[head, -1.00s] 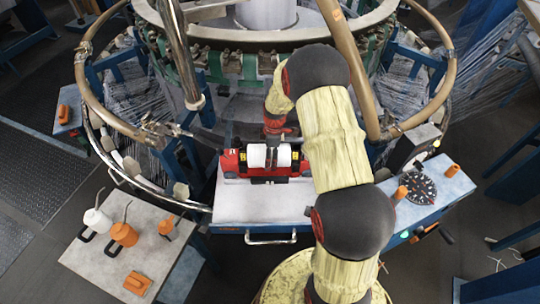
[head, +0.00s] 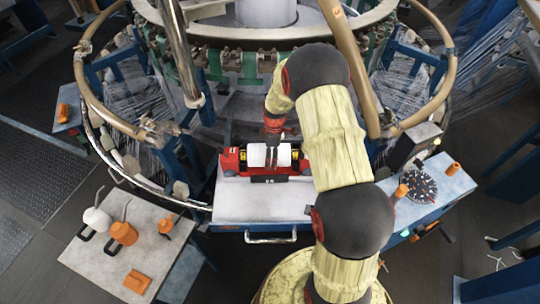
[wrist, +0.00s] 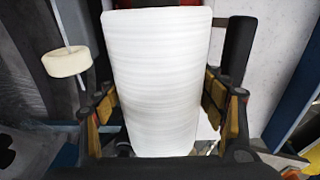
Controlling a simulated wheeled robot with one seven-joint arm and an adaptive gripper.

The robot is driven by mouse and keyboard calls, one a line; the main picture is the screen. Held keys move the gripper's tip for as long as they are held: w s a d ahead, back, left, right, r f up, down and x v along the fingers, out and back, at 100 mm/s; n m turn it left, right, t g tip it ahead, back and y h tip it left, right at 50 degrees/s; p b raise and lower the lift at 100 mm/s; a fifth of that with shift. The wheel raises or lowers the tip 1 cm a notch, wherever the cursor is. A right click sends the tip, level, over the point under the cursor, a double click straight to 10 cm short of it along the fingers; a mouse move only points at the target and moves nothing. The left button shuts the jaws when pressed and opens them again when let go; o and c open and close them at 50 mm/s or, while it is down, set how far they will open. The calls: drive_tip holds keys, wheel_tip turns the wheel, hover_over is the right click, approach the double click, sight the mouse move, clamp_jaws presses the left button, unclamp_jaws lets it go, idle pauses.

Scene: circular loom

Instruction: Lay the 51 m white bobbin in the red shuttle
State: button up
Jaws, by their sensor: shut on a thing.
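My gripper (head: 271,157) reaches down from above and is shut around the bobbin's middle. In the wrist view the bobbin (wrist: 158,80) fills the centre, with a finger of my gripper (wrist: 160,108) on each side. A small red patch shows behind its upper right end. The bobbin hides most of the shuttle there. No length marking is legible.
The shuttle is on a pale-topped table (head: 262,204) before the circular loom (head: 265,36). A left side table (head: 125,245) carries orange and white containers. A blue bench (head: 440,190) with a black dial is at right. The loom's metal ring curves close behind.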

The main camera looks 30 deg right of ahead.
drive_tip(key=shift+f+b, duration=0.6)
drive_tip(key=shift+f, duration=0.3)
idle(0.6)
drive_tip(key=o, duration=1.8)
drive_tip(key=shift+c, duration=0.2)
drive_tip(key=o, duration=0.4)
drive_tip(key=shift+f, duration=0.1)
drive_tip(key=r, duration=1.2)
drive_tip(key=shift+s+d, duration=0.3)
